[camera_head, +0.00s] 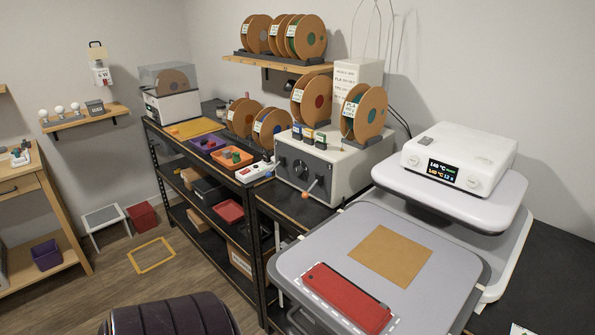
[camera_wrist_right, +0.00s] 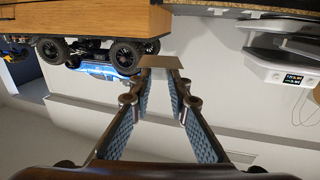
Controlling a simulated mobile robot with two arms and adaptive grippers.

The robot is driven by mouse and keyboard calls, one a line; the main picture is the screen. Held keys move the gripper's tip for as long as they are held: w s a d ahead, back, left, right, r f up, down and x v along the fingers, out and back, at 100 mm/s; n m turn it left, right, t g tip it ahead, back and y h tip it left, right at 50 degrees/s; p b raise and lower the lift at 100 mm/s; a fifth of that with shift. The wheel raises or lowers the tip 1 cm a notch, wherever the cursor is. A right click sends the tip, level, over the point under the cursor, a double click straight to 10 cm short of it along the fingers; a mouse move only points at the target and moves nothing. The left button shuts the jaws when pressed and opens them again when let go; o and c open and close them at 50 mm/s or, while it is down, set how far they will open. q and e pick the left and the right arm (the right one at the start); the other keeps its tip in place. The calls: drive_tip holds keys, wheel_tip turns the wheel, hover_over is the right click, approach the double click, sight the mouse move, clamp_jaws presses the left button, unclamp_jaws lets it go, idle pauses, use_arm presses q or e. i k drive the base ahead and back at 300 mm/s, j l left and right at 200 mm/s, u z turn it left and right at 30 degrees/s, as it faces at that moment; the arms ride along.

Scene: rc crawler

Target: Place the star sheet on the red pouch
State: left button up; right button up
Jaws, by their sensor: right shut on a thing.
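The red pouch (camera_head: 346,298) lies flat on the grey lower plate (camera_head: 300,262) of a heat press, over a white edge strip. A tan square sheet (camera_head: 392,255) lies behind it on the same plate, apart from it. In the right wrist view my right gripper (camera_wrist_right: 161,78) is shut on a small flat tan piece (camera_wrist_right: 160,61) at its fingertips. No star shows on it, so I cannot tell if it is the star sheet. My left gripper is in neither view.
The press's white control head (camera_head: 460,160) sits on its upper plate, swung to the right, leaving the lower plate uncovered. A truck with black wheels (camera_wrist_right: 125,54) shows in the wrist view.

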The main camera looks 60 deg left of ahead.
sight(345, 292)
drive_tip(key=k+j+u, duration=0.15)
drive_tip(key=j, duration=0.2)
drive_tip(key=k+j+u, duration=0.15)
drive_tip(key=j, duration=0.25)
drive_tip(key=k+j+u, duration=0.15)
drive_tip(key=j, duration=0.25)
drive_tip(key=k+j+u, duration=0.15)
drive_tip(key=j, duration=0.25)
drive_tip(key=k+j+u, duration=0.15)
drive_tip(key=j, duration=0.3)
drive_tip(key=k+j+u, duration=0.15)
drive_tip(key=j, duration=0.3)
